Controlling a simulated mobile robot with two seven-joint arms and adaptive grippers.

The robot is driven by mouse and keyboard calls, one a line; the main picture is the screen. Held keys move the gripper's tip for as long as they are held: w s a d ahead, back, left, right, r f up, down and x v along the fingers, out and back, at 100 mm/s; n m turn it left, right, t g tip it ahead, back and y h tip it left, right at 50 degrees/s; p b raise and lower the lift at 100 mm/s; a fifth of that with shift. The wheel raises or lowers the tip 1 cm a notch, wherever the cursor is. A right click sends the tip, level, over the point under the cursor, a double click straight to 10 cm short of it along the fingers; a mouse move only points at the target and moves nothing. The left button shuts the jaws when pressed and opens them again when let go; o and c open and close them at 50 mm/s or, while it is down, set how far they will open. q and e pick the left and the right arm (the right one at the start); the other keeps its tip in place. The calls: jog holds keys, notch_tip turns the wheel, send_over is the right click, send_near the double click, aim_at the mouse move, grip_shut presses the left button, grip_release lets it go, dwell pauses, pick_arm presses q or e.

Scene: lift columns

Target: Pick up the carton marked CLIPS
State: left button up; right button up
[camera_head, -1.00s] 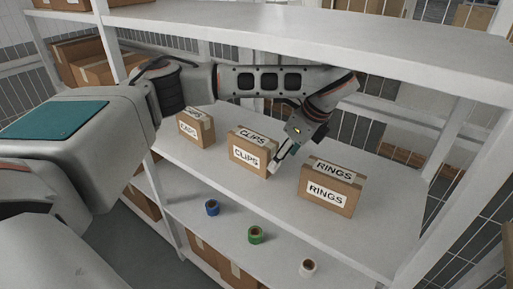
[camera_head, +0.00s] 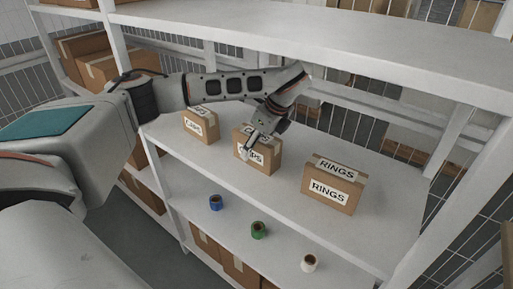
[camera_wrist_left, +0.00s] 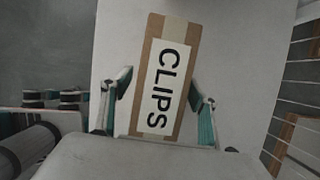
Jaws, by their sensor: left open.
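The carton marked CLIPS (camera_head: 268,160) stands upright on the middle shelf, between two other cartons. In the left wrist view its labelled top, CLIPS (camera_wrist_left: 165,85), lies between the two fingers. My left gripper (camera_head: 250,148) is open over this carton, and a finger hides part of its front label. In the left wrist view the open fingers of my left gripper (camera_wrist_left: 158,108) are on either side of the carton, with gaps to it. Whether they reach below its top cannot be told. My right gripper is not in view.
The CAPS carton (camera_head: 194,130) stands left of it and the RINGS carton (camera_head: 330,191) right. The upper shelf board (camera_head: 330,35) spans above my arm.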

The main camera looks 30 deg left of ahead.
pick_arm(q)
jog(key=shift+f, duration=0.1)
jog(key=c, duration=1.5)
